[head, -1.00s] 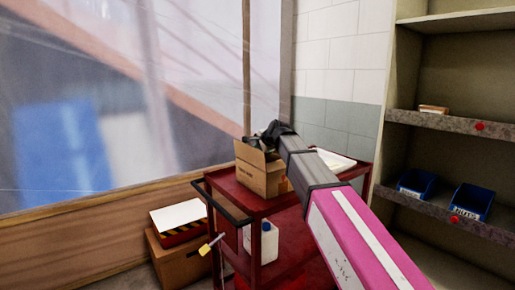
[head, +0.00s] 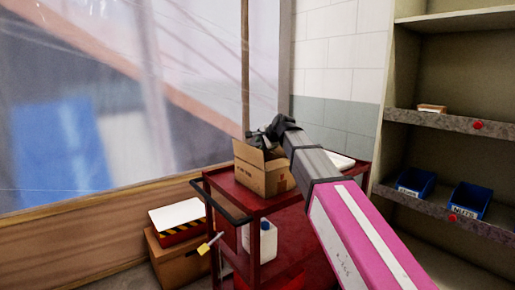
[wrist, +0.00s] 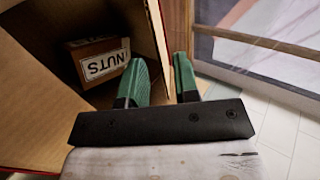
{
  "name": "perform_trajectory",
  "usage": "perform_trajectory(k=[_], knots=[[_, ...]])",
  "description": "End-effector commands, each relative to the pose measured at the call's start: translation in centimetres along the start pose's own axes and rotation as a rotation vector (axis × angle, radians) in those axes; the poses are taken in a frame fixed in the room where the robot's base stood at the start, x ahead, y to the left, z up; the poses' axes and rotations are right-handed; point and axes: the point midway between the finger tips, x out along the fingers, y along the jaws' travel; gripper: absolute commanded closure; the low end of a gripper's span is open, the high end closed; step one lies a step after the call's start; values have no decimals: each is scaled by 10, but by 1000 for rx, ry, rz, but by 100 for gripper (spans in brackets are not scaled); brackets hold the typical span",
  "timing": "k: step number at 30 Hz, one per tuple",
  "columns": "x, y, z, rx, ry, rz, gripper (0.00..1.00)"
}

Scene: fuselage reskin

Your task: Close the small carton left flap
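The small carton (head: 262,178) stands open-topped on the red cart, with a flap (head: 247,153) raised on its left side. My gripper (head: 268,136) is at the carton's top, at its far side, and its fingertips are hard to make out there. In the wrist view my gripper (wrist: 163,62) has its two green fingers apart. A cardboard panel (wrist: 160,35) of the carton runs between them, one finger on the inner side and one on the outer. I cannot tell whether either finger touches it.
The red cart (head: 225,183) has a black handle and carries a white jug (head: 267,242) lower down. Boxes (head: 178,262) stand on the floor to its left. Shelves (head: 450,120) with blue bins are at right. A plastic-covered wall is behind.

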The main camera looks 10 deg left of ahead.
Motion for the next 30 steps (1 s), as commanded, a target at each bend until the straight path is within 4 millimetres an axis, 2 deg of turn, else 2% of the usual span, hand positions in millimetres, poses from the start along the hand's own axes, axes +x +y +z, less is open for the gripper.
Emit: perform_trajectory(k=[1,3,9,15,23,24,26,27,30], knots=[[-13,2,1,0,1,-2,71],[-26,1,1,0,1,-2,71],[-56,1,1,0,0,-1,71],[-69,1,0,0,0,0,71],[-69,0,0,0,-1,1,71],[-69,0,0,0,-1,1,78],[-69,-1,0,-7,-1,3,97],[-68,-3,0,-20,-3,10,100],[-62,-12,0,-106,-13,48,100]])
